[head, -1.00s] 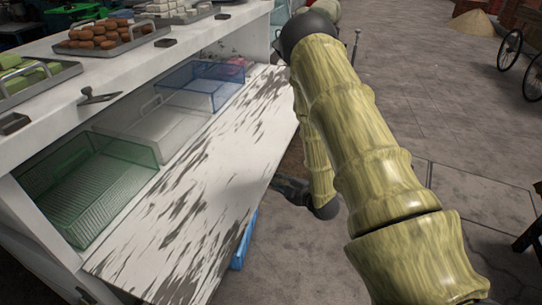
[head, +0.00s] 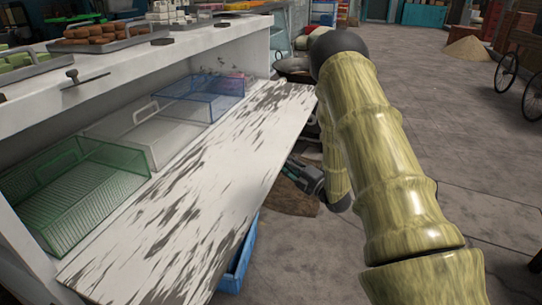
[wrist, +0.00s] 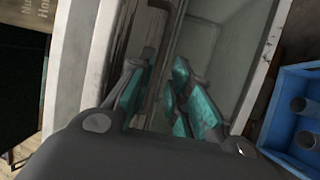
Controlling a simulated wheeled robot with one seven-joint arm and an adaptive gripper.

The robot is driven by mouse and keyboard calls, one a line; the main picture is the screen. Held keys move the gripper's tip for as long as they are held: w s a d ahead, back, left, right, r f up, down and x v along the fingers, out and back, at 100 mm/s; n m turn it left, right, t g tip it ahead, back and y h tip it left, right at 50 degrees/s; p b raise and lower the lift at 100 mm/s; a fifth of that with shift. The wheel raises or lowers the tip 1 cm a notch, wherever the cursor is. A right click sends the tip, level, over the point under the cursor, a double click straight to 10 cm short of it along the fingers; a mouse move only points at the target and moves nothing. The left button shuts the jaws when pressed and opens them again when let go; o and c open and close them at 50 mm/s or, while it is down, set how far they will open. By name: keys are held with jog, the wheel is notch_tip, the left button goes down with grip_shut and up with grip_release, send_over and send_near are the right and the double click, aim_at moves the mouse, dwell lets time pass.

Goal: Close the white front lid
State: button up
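The white front lid (head: 200,190), with worn dark patches, is folded down open and slopes out from the front of the white stall. My gripper (head: 308,178) is beside and partly behind the lid's outer right edge, low near its lower side; whether it touches the lid cannot be told. In the wrist view my gripper (wrist: 160,92) has its teal-padded fingers apart, with nothing seen between them. Pale panels and edges of the stall lie beyond the fingers; which one is the lid is unclear.
Green (head: 75,185), clear (head: 145,135) and blue (head: 205,95) baskets sit inside the open compartment. Trays of food (head: 105,40) stand on the counter above. A blue crate (wrist: 295,110) is low at right in the wrist view.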

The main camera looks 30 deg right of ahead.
jog(key=shift+x, duration=3.55)
grip_shut()
